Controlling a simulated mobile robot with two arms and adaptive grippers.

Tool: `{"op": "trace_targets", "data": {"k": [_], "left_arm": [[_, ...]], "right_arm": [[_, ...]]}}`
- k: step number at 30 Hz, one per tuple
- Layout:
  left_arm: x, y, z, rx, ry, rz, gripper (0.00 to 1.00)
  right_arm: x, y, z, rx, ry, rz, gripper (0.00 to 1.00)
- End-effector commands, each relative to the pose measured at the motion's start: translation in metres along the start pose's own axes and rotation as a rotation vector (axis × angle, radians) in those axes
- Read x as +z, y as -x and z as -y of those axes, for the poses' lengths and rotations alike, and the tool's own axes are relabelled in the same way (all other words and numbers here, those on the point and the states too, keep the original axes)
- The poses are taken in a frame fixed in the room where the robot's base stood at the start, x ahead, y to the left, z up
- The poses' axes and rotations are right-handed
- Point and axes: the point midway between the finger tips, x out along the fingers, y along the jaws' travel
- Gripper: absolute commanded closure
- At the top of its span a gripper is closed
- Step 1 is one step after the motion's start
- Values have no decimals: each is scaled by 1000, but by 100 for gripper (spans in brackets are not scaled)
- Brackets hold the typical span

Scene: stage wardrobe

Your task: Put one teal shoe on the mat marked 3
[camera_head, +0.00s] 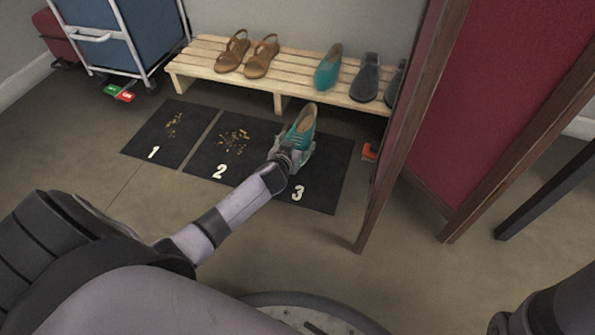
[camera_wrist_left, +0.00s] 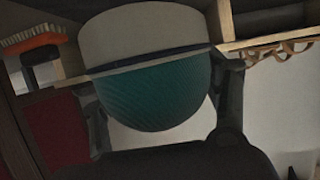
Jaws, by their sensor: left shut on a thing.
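My left gripper (camera_head: 297,147) is shut on a teal shoe (camera_head: 303,124), which shows over the far part of the mat marked 3 (camera_head: 328,180). I cannot tell whether the shoe touches the mat. In the left wrist view the teal shoe (camera_wrist_left: 155,97) fills the space between the fingers, with its pale grey underside toward the top. Another teal shoe (camera_head: 327,70) stands on the wooden bench. The gripper and forearm hide part of mat 3. My right gripper is out of view.
The slatted bench (camera_head: 205,66) behind the mats also bears brown sandals (camera_head: 262,56) and dark shoes (camera_head: 366,80). Mats 1 (camera_head: 148,135) and 2 (camera_head: 206,160) carry yellowish-brown bits. A wood-framed red panel (camera_head: 500,95) stands close right of mat 3. An orange brush (camera_wrist_left: 35,42) lies nearby.

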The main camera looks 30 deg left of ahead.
Motion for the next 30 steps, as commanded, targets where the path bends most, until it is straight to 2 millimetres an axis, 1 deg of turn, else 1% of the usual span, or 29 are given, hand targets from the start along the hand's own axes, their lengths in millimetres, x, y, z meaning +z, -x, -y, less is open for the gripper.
{"op": "trace_targets", "data": {"k": [1,3,6,11,14,18,21,30], "left_arm": [[19,-9,0,1,-1,-2,66],[30,-14,0,1,-1,-3,66],[41,-18,0,1,0,-3,66],[46,-20,-1,1,0,-4,66],[53,-23,-1,1,1,-3,66],[74,-32,0,1,-1,-2,66],[85,-36,0,1,-1,-3,66],[84,-36,0,1,0,-4,66]], "right_arm": [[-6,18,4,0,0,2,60],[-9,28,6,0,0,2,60],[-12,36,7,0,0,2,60],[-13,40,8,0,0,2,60],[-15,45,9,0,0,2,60],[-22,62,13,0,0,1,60],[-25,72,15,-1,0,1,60],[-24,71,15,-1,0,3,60]]}}
